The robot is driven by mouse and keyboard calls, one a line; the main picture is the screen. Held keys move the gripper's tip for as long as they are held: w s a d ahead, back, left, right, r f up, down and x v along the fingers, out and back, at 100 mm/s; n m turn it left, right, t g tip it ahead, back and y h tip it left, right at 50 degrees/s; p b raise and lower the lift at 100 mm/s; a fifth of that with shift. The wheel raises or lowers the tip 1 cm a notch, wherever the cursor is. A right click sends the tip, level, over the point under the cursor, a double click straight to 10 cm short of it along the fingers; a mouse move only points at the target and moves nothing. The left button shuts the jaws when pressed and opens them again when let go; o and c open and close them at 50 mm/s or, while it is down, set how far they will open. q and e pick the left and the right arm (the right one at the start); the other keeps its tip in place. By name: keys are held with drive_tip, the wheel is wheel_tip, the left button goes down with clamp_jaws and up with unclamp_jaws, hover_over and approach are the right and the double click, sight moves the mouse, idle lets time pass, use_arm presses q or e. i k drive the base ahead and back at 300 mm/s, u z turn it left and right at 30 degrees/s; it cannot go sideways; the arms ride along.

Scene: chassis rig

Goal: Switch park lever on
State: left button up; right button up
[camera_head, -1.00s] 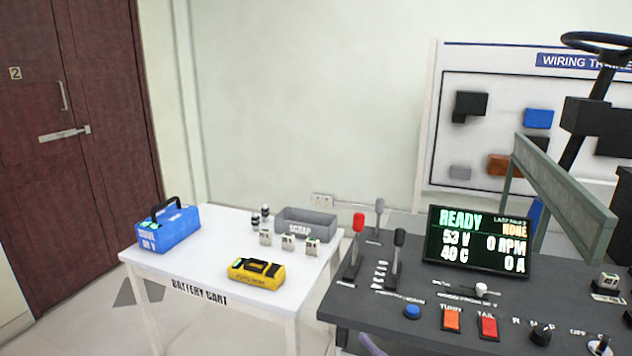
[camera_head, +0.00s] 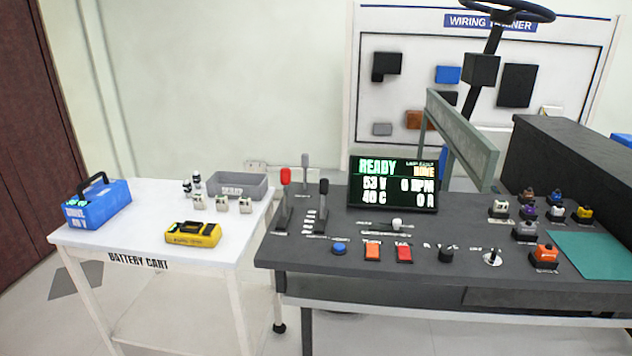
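Three upright levers stand at the left end of the dark console (camera_head: 300,258): one with a red knob (camera_head: 286,177), one with a black knob (camera_head: 323,187), and a thinner grey one (camera_head: 305,163) behind them. Their small labels are too blurred to read, so I cannot tell which is the park lever. The red lever and the black lever both stand near vertical in slotted bases. The display (camera_head: 393,184) reads READY, 53 V, 0 RPM, 0 A. Neither of my grippers is in view.
The white battery cart (camera_head: 150,240) stands left of the console, carrying a blue battery (camera_head: 97,207), a yellow pack (camera_head: 193,234) and a grey scrap bin (camera_head: 238,187). A steering wheel (camera_head: 507,10) and slanted grey beam (camera_head: 462,140) rise behind. Buttons and switches line the console's front.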

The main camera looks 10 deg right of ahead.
sight(286, 171)
drive_tip(key=z, duration=0.85)
drive_tip(key=i, duration=1.3)
drive_tip(key=u, duration=0.65)
